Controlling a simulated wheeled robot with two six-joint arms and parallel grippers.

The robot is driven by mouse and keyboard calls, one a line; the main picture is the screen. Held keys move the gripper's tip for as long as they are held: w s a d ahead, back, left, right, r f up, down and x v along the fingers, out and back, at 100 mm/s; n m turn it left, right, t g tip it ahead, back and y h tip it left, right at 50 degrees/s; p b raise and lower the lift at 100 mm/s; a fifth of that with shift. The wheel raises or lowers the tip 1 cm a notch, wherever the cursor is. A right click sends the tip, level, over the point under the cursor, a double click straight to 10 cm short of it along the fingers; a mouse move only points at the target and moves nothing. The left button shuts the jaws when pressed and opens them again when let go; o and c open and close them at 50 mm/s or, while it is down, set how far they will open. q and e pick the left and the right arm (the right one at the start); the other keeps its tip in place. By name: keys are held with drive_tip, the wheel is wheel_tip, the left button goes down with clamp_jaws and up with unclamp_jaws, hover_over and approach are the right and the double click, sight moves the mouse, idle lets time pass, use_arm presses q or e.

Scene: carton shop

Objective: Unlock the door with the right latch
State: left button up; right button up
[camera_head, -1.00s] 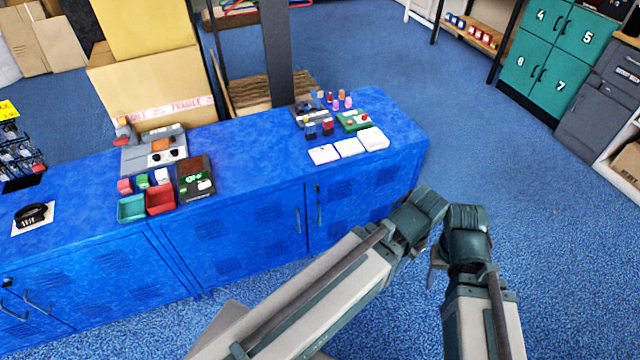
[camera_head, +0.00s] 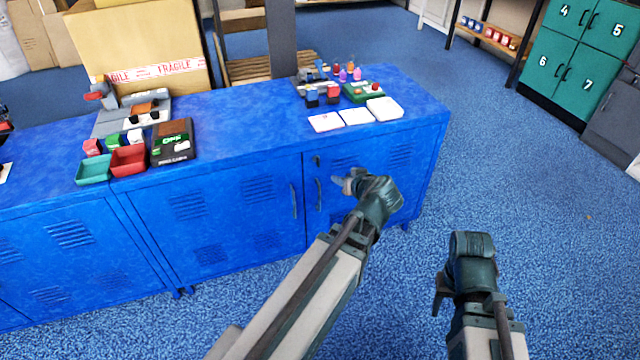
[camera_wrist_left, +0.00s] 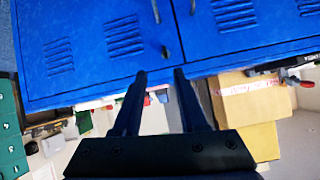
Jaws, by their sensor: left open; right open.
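The blue cabinet has a right door (camera_head: 370,185) with a small dark latch (camera_head: 317,160) near its top left corner, above a vertical handle (camera_head: 319,193). In the left wrist view, upside down, the latch (camera_wrist_left: 165,52) shows just beyond the fingertips. My left gripper (camera_head: 345,183) is in front of the right door, right of the handle, its fingers pointing at the door. It is open, and its two fingers (camera_wrist_left: 160,74) are apart and empty. My right gripper (camera_head: 438,300) is open and empty above the floor, right of the cabinet.
The neighbouring door has its own handle (camera_head: 294,200). The cabinet top carries white cards (camera_head: 357,116), a red tray (camera_head: 128,161), a teal tray (camera_head: 94,170) and small goods. Teal lockers (camera_head: 580,62) stand at the far right. The blue floor (camera_head: 530,190) right of the cabinet is clear.

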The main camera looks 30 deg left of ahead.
sight(319, 162)
use_arm(q)
drive_tip(key=shift+n+t+y, duration=0.7)
drive_tip(key=shift+n+y, duration=0.1)
drive_tip(key=shift+n, duration=0.1)
drive_tip(key=shift+s+a+f+b+x, duration=0.15)
drive_tip(key=shift+b+x, duration=1.3)
drive_tip(key=shift+x, duration=1.6)
drive_tip(key=shift+s+f+b+x, duration=0.15)
drive_tip(key=shift+b+x, duration=1.35)
drive_tip(key=shift+x, duration=1.6)
drive_tip(key=shift+s+a+b+x, duration=0.15)
drive_tip(key=shift+b+x, duration=1.3)
drive_tip(key=shift+x, duration=1.6)
use_arm(e)
wheel_tip(319, 162, down, 11)
use_arm(q)
drive_tip(key=shift+d+r, duration=0.1)
drive_tip(key=shift+c, duration=0.2)
use_arm(e)
drive_tip(key=shift+r, duration=0.1)
use_arm(q)
clamp_jaws()
